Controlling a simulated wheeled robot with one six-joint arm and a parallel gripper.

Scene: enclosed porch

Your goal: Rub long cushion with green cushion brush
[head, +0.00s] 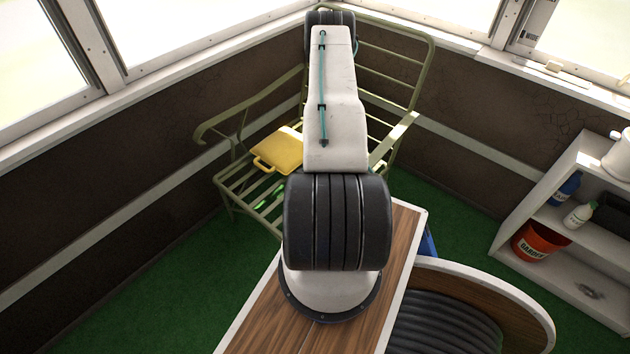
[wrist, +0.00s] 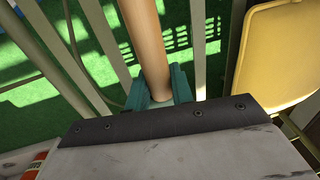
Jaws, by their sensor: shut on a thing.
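My gripper (wrist: 160,88) has teal jaws and is shut on a tan, round wooden handle (wrist: 147,40) in the wrist view. The handle runs up out of the picture, and no green brush head shows, so I cannot tell that it is the cushion brush. My arm hides the gripper in the head view.
Chair slats lie below and around my gripper, with green carpet (head: 130,290) under them. A white shelf (head: 560,190) with bottles and a red bucket (head: 540,240) stands at the right. Dark walls and windows close the corner behind the chair.

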